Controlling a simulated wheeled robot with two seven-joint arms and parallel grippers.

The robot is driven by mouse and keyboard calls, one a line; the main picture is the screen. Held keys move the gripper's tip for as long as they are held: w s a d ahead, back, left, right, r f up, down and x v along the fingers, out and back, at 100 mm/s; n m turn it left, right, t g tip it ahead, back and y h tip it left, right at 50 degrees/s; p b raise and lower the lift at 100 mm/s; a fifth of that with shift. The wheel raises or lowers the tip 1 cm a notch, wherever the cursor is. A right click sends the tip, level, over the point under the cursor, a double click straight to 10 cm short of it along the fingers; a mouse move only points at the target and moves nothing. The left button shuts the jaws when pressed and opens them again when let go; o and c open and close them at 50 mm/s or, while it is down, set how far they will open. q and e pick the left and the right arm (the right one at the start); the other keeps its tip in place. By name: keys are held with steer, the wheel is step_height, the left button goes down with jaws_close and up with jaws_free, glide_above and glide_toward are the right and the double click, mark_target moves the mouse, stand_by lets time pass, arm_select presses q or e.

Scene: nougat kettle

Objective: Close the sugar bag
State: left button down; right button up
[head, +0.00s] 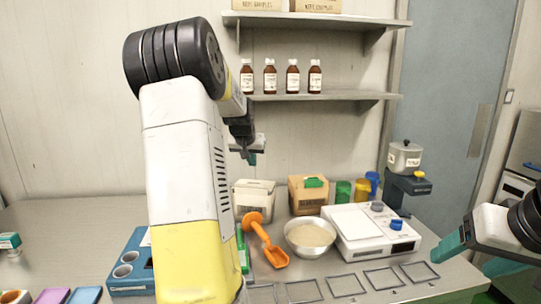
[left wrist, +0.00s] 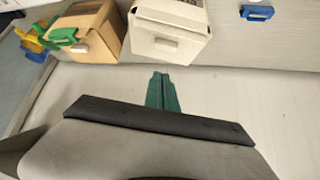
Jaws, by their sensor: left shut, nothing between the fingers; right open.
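No bag is plainly labelled as sugar. A brown, box-shaped container (head: 308,198) with a green piece (head: 314,182) on it stands at the back of the table; it may be the sugar bag, but I cannot tell. It also shows at the upper left of the left wrist view (left wrist: 98,38). A white box-shaped container (head: 254,200) stands just left of it, also in the left wrist view (left wrist: 168,45). My left gripper (head: 250,160) is shut and empty, above and behind the white container. My right gripper (head: 468,258) is open and empty at the right edge.
A metal bowl of pale grains (head: 310,236), an orange scoop (head: 268,246) and a white scale (head: 372,231) stand in front. Shelves with brown bottles (head: 292,77) hang above. My left arm hides part of the table.

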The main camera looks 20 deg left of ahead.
mark_target(255, 182)
arm_select(q)
steer(key=f, duration=0.1)
steer(key=w+f, duration=0.1)
steer(key=f, duration=0.2)
steer(key=shift+w+a+f, duration=0.15)
steer(key=shift+w+f, duration=0.1)
steer(key=shift+s+f, duration=0.1)
steer(key=shift+f, duration=0.8)
